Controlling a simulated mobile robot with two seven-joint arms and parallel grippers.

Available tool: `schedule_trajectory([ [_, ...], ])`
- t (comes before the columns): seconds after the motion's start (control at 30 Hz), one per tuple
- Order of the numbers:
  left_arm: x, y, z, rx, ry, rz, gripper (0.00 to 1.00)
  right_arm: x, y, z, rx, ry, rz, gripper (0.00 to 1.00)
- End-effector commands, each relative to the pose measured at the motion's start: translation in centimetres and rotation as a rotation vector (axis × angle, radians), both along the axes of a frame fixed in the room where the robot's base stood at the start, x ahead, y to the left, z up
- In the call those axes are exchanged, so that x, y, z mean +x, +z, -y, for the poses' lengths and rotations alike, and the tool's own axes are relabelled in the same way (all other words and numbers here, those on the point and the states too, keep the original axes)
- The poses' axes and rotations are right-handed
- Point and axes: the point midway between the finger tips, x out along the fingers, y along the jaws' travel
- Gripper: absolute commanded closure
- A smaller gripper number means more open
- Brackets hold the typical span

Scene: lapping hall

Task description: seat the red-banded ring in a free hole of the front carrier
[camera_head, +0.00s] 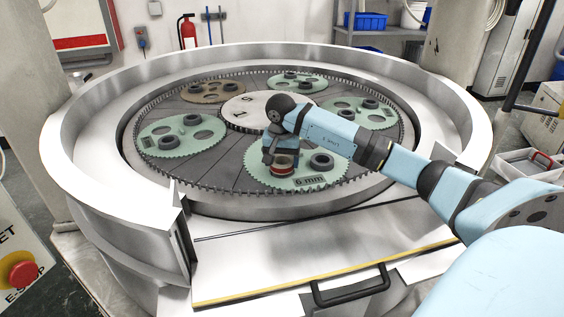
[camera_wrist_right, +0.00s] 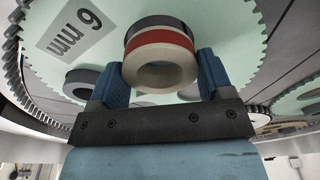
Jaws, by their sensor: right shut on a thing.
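The red-banded ring (camera_head: 284,169) is pale with a red band; in the right wrist view (camera_wrist_right: 162,70) it sits between the blue fingers. My right gripper (camera_head: 283,160) is shut on it, over the left part of the front carrier (camera_head: 338,174). The front carrier is a pale green toothed disc with a "6 mm" label. A dark ring (camera_head: 322,162) sits on it, right of my gripper. In the wrist view a dark curved edge shows right behind the held ring; I cannot tell whether the ring touches the carrier. The gripper hides part of the carrier. My left gripper is out of view.
Other carriers, green (camera_head: 182,137) and brown (camera_head: 216,91), lie around the pale central disc (camera_head: 262,108), with dark rings on them. A toothed track and a high metal rim (camera_head: 86,205) enclose them. A flat metal ledge with a black handle (camera_head: 350,290) is in front.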

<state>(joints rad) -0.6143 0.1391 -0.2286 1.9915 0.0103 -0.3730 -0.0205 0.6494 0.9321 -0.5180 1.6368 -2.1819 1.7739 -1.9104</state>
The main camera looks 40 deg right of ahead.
Motion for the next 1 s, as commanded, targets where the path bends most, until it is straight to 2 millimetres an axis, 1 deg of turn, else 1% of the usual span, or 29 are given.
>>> schedule_trajectory([
  [0.03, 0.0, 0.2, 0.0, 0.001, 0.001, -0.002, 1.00, -0.1, -0.7, -0.1, 0.002, 0.000, -0.003, 0.62],
  [0.1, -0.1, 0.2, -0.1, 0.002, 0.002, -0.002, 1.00, 0.0, -1.3, 0.0, 0.001, 0.001, 0.000, 0.62],
  [0.33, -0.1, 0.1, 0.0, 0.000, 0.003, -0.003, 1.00, 0.0, -1.4, 0.0, 0.000, 0.001, 0.001, 0.62],
  [0.47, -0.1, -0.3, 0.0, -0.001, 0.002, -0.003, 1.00, 0.0, -1.9, 0.0, -0.001, 0.001, 0.001, 0.62],
  [0.5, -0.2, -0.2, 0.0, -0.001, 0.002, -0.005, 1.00, 0.0, -1.7, 0.0, -0.001, 0.001, 0.001, 0.18],
  [0.57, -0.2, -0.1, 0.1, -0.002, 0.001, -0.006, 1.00, 0.0, -1.7, 0.0, 0.000, 0.001, 0.000, 0.04],
  [0.6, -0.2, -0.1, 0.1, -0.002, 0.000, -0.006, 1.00, 0.0, -1.7, 0.0, 0.000, 0.001, 0.000, 0.01],
  [0.87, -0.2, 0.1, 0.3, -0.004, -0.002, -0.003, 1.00, 0.0, -1.6, 0.0, 0.000, 0.001, 0.000, 0.01],
  [0.93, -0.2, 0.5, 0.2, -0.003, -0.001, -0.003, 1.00, 0.0, -1.2, 0.0, 0.001, 0.001, 0.001, 0.01],
  [1.0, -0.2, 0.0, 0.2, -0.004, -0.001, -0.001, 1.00, 0.0, -0.6, 0.0, -0.001, 0.001, 0.003, 0.01],
])
